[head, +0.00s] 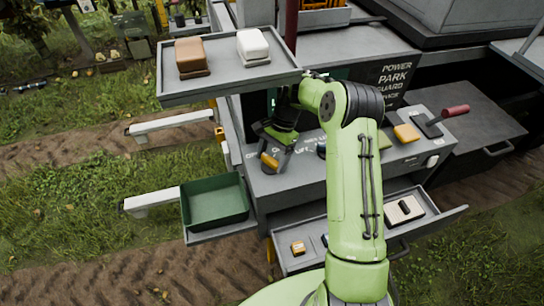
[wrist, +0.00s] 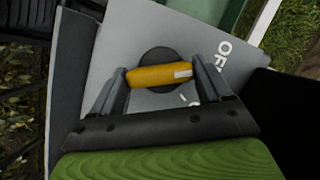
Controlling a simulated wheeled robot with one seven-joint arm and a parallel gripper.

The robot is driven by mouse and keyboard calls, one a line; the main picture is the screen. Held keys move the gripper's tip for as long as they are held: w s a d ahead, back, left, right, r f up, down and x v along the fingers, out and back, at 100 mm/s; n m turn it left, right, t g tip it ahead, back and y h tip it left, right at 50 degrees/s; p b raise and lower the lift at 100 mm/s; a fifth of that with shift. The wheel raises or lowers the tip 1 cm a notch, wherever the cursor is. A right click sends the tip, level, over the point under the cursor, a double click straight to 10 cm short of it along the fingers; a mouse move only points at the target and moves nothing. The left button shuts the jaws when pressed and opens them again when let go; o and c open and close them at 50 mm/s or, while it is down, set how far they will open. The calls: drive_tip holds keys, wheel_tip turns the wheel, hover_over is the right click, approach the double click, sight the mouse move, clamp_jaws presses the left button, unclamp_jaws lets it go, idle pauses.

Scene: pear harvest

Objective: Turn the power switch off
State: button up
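The power switch shows in the wrist view as a yellow handle (wrist: 158,76) with a white mark at its right end, over a dark round base (wrist: 155,57) on a grey panel (wrist: 125,45). The letters "OF" show on the panel to its right; the rest is hidden. In the head view the yellow handle (head: 270,160) is just below my gripper (head: 278,146), at the left of the grey console (head: 260,186). My gripper's two fingers (wrist: 160,72) are spread apart, one near each end of the handle. I cannot tell whether they touch it.
A shelf (head: 225,76) with a brown and a white block stands above my gripper. A green bin (head: 215,203) is at lower left. An open drawer (head: 300,262) juts out below the console. Grass lies to the left.

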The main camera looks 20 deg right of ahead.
drive_tip(key=o, duration=0.4)
drive_tip(key=shift+c, duration=0.2)
drive_tip(key=v, duration=1.2)
drive_tip(key=shift+p, duration=0.35)
drive_tip(key=shift+s, duration=0.1)
